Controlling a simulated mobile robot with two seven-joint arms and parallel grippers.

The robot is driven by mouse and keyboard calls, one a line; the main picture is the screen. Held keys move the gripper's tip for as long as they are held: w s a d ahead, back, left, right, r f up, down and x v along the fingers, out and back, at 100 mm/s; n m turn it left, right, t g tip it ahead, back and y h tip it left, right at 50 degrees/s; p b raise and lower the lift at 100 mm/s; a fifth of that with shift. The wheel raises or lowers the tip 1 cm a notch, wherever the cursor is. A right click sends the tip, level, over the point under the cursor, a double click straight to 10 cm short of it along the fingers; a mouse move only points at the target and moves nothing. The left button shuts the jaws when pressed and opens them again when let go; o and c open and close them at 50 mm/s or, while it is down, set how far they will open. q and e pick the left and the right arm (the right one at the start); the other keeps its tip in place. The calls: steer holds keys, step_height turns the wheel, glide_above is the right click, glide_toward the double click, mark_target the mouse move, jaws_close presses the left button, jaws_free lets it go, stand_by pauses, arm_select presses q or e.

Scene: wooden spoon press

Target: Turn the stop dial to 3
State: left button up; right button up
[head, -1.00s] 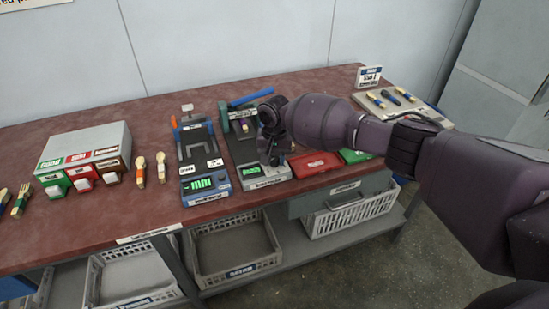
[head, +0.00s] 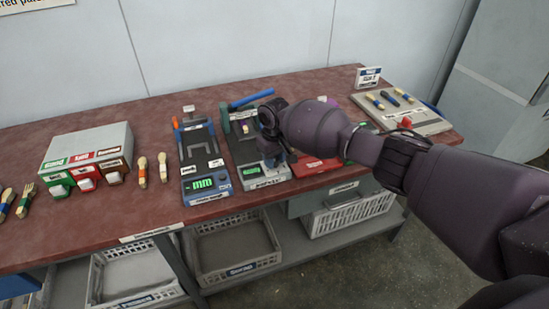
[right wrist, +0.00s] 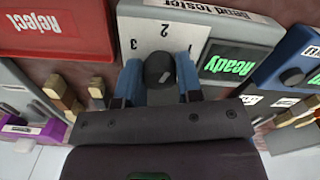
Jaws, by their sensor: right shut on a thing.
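The stop dial (right wrist: 160,68) is a round black knob on a white plate marked 1, 2 and 3 (right wrist: 166,35), seen in the right wrist view. My right gripper (right wrist: 160,82) is shut on the knob, with one blue finger on each side. A small pale mark shows on the knob, but I cannot tell for sure which number it points to. The bend tester (head: 255,172) has a green display, which reads Ready in the wrist view (right wrist: 230,62). In the head view my right gripper (head: 275,160) hides the dial. My left gripper is not in view.
A blue tester (head: 206,186) stands left of the bend tester, and a red Reject tray (head: 315,166) right of it. Wooden utensils (head: 152,170) lie farther left, beside a grey box (head: 85,147). Crates (head: 235,250) stand under the bench.

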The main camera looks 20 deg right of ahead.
steer(key=n, duration=0.3)
steer(key=shift+n, duration=0.4)
steer(key=n, duration=0.8)
steer(key=shift+f+n, duration=0.1)
steer(key=shift+n, duration=0.3)
arm_select(q)
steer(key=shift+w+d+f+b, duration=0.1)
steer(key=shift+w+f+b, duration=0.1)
steer(key=shift+b, duration=0.15)
arm_select(e)
steer(key=shift+n, duration=1.6)
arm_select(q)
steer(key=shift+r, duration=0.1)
arm_select(e)
steer(key=o, duration=0.6)
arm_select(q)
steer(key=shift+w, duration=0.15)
arm_select(e)
steer(key=shift+o, duration=0.2)
